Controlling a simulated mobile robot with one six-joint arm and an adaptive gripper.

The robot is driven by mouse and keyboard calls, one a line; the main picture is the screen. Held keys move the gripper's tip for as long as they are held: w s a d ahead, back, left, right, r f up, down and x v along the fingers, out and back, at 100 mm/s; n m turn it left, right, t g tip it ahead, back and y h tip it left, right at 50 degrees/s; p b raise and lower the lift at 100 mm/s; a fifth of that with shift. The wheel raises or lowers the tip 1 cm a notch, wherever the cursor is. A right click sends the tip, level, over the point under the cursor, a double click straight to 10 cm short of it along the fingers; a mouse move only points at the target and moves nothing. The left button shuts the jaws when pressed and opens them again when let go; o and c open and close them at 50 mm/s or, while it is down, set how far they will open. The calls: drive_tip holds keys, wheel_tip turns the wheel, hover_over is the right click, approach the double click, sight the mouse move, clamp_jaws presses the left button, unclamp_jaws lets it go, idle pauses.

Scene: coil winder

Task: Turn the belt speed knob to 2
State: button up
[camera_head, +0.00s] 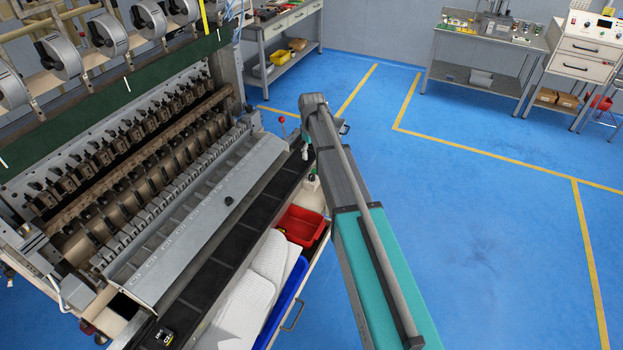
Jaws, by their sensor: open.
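The coil winder (190,220) fills the left side, with a long black belt (220,262) along its front edge. A small black knob (229,200) stands on the grey cover. My grey and teal arm reaches from the lower right up to the machine's far right corner.
A red bin (301,226), white sheets (249,290) and a blue tray (284,306) lie beside the belt. A red-topped lever (282,121) stands at the machine's far corner. Workbenches line the wall. The blue floor (480,240) on the right is clear.

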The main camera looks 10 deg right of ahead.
sight(312, 176)
drive_tip(key=shift+f+b, duration=5.1)
drive_tip(key=shift+f, duration=0.3)
clamp_jaws()
